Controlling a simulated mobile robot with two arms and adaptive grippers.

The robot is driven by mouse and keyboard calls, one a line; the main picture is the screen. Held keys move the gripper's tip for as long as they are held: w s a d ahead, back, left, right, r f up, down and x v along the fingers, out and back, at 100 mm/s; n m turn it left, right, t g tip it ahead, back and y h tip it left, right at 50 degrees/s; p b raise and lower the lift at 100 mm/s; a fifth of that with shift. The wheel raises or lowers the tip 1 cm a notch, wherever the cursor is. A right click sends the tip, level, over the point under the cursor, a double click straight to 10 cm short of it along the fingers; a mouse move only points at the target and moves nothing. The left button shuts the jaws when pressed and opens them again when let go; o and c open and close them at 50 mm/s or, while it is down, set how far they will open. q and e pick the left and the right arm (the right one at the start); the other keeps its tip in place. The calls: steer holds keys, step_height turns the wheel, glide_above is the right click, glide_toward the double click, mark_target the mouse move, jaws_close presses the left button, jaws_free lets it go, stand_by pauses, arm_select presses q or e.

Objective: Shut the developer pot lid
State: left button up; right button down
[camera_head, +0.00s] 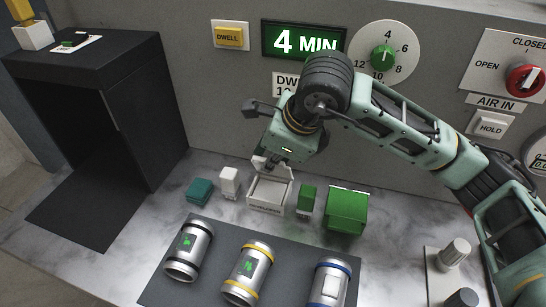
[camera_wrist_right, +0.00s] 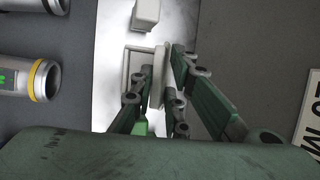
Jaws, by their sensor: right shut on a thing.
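The developer pot (camera_head: 266,206) is a small white box with lettering on its front, standing on the marble counter against the back wall. Its interior shows from above, so it stands open. Its white lid (camera_wrist_right: 160,75) stands up at the pot's rear side, seen nearly edge-on between the fingers in the right wrist view. My right gripper (camera_head: 272,163) comes down from above behind the pot and is shut on the lid; its fingers also show in the right wrist view (camera_wrist_right: 157,85). The fingers hide part of the lid and pot. My left gripper is not in view.
A white block (camera_head: 230,182) and a teal block (camera_head: 199,191) stand left of the pot. A small green block (camera_head: 306,199) and a larger green box (camera_head: 347,211) stand right. Silver cylinders (camera_head: 190,250) lie on a dark mat in front. A black booth (camera_head: 150,110) stands left.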

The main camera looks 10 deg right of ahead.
steer(key=shift+s+a+f, duration=0.1)
steer(key=shift+s+f, duration=0.25)
steer(key=shift+f, duration=0.1)
steer(key=c, duration=2.1)
jaws_free()
steer(key=o, duration=0.3)
steer(key=shift+w+r, duration=0.1)
steer(key=shift+o, duration=0.2)
steer(key=shift+r, duration=0.1)
steer(key=v, duration=1.2)
steer(key=shift+w, duration=0.15)
steer(key=shift+c, duration=0.5)
